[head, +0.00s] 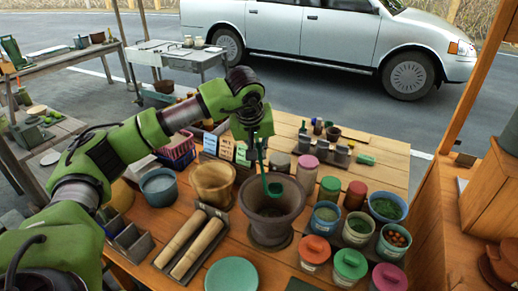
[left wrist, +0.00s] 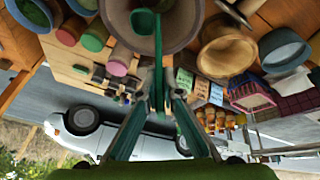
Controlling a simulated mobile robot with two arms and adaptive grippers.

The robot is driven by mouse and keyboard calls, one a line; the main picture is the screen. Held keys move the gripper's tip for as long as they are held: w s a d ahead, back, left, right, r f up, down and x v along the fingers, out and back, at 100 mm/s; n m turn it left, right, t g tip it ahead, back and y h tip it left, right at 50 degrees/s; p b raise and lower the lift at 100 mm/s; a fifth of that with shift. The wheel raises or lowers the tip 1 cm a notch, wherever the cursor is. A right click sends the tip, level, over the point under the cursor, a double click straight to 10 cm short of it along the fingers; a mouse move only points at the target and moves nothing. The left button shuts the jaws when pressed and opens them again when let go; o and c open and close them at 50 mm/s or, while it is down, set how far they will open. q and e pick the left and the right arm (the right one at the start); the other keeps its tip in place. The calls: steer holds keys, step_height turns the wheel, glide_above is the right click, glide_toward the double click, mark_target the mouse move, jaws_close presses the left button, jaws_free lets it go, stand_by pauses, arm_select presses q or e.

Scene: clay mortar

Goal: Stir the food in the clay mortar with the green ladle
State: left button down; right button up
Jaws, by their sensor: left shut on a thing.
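The clay mortar (head: 270,232) stands on the wooden table, a brown pot with a wide rim; it also shows at the top of the left wrist view (left wrist: 186,40). The green ladle (head: 272,187) hangs with its bowl at the mortar's mouth, its handle rising to my left gripper (head: 258,133). In the left wrist view the ladle (left wrist: 146,22) extends from between the fingers of the left gripper (left wrist: 160,95), which is shut on its handle. I cannot make out the food inside the mortar. My right gripper is not in view.
A wooden bowl (head: 213,182) and blue-rimmed bowl (head: 159,188) stand left of the mortar. Two rolling-pin-like rods (head: 190,245) lie in front of them. Several lidded jars (head: 350,265) crowd the right side. A green plate (head: 231,275) lies at the front.

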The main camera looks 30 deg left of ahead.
arm_select(q)
step_height(320, 180, down, 14)
steer(key=b, duration=0.9)
steer(key=shift+r+b, duration=0.15)
steer(key=shift+b, duration=0.2)
